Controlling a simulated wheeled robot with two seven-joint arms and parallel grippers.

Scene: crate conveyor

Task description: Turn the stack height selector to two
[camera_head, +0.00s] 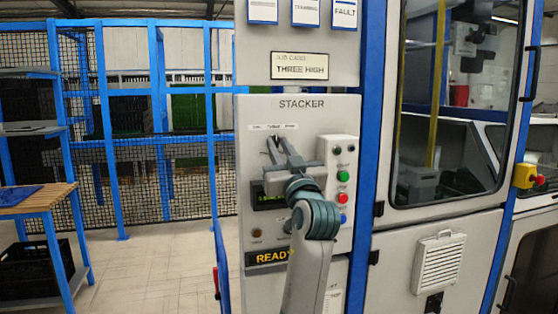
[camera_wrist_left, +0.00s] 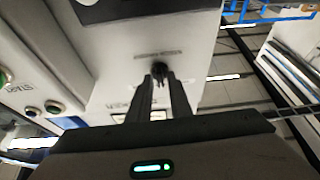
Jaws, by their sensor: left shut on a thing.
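The STACKER panel (camera_head: 256,106) is a light grey control box in the middle of the head view. The stack height selector (camera_wrist_left: 159,67) is a small dark knob below a printed label strip. My left gripper (camera_head: 274,148) reaches up to the panel's upper left, with its fingers shut on the selector. The fingertips (camera_wrist_left: 160,80) also close around the knob in the left wrist view. The fingers hide most of the knob, so I cannot tell which position it points to. My right gripper is not in view.
A card (camera_head: 300,66) above reads THREE HIGH. A button box (camera_head: 342,180) with green, red and blue buttons sits right of the gripper. A READY sign (camera_head: 268,256) is below. Blue mesh fencing (camera_head: 110,120) and a wooden-topped table (camera_head: 35,198) stand left.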

